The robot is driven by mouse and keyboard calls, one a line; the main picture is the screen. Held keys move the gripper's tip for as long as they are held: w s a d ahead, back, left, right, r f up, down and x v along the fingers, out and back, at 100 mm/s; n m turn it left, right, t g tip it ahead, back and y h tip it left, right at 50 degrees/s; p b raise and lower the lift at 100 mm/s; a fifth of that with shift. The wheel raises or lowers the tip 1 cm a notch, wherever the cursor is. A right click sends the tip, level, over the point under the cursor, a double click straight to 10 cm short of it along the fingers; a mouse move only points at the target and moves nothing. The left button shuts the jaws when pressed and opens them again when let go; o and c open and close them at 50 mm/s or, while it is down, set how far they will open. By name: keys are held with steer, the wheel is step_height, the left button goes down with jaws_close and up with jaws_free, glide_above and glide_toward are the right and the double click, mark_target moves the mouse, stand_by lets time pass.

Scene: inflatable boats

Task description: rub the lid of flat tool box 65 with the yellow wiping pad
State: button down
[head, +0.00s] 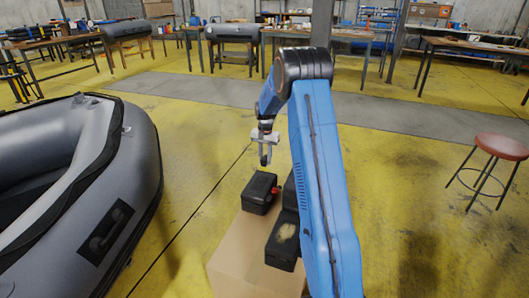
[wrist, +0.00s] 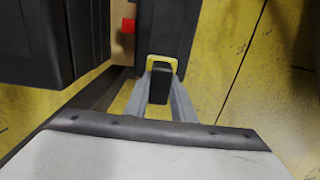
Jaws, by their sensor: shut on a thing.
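My gripper (head: 265,157) is above the far end of a cardboard-coloured stand, clear of the boxes on it. In the wrist view its fingers (wrist: 160,88) are closed on a small dark block with a yellow edge, which I take to be the yellow wiping pad (wrist: 163,59). The pad's underside is hidden. A flat black box with a tan, dusty patch on its lid (head: 284,238) lies at the stand's near right, partly behind my arm. A black box (head: 258,192) stands farther back on the left. I cannot read a number 65 on either.
The stand (head: 238,255) has bare top at its near left. A small red thing (head: 275,189) is beside the back box. Another dark shape is partly hidden by my arm. A grey inflatable boat (head: 140,160) lies left, a red stool (head: 500,147) right. Workbenches line the back.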

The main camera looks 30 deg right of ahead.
steer(key=shift+r, duration=1.9)
